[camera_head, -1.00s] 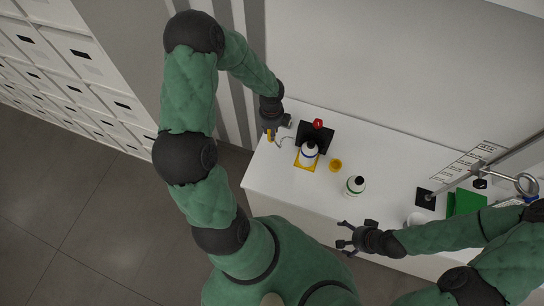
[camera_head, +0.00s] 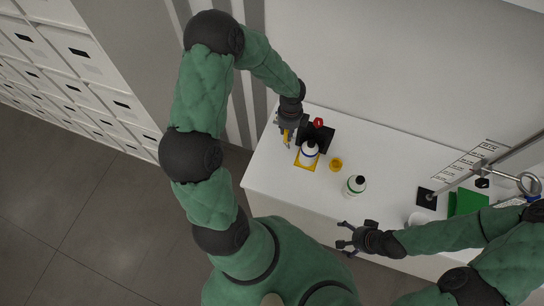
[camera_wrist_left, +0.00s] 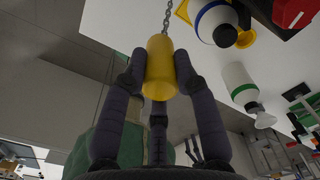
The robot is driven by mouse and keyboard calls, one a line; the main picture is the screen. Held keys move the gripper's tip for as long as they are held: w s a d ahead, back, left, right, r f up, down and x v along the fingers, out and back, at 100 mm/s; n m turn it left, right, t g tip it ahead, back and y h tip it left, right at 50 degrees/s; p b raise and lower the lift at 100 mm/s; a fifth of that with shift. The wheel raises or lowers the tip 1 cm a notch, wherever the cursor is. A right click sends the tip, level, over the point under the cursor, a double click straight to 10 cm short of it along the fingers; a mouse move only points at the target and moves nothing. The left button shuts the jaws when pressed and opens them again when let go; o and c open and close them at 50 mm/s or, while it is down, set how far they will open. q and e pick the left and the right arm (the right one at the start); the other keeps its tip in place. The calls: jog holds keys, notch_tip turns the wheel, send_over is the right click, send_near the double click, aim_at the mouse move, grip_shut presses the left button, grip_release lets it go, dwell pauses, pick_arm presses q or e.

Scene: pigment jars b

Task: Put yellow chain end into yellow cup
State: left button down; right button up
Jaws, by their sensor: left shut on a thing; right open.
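My left gripper (camera_head: 287,136) is shut on the yellow chain end (camera_wrist_left: 160,68), a yellow cylinder held between its fingers in the left wrist view. A metal chain (camera_wrist_left: 167,17) runs from it toward the top of that view. In the head view the chain end (camera_head: 286,139) shows just left of the white bottle on the yellow square. The yellow cup (camera_head: 336,164) stands right of that bottle, apart from the gripper; it shows partly behind the bottle in the left wrist view (camera_wrist_left: 246,39). My right gripper (camera_head: 343,237) is open and empty by the table's front edge.
A white bottle with a dark cap (camera_head: 309,149) stands on a yellow square (camera_head: 304,166), beside a black item and a red item (camera_head: 319,122). Another white bottle (camera_head: 355,186) stands right of the cup. A metal stand is at far right.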

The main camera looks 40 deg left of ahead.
pick_arm(q)
jog(key=w+d+b, duration=0.1)
jog(key=w+d, duration=0.5)
jog(key=d, duration=0.3)
jog(key=w+d+b, duration=0.1)
jog(key=w+d, duration=0.5)
jog(key=d, duration=0.4)
jog(key=shift+d+b, duration=0.2)
jog(key=shift+b, duration=0.15)
dwell(1.2)
notch_tip(320, 180, down, 10)
jog(key=b, duration=0.7)
jog(key=shift+r+m, duration=0.2)
jog(key=shift+m, duration=0.1)
jog(key=shift+b, duration=0.3)
jog(key=shift+f+b, duration=2.1)
jog(key=shift+f, duration=0.85)
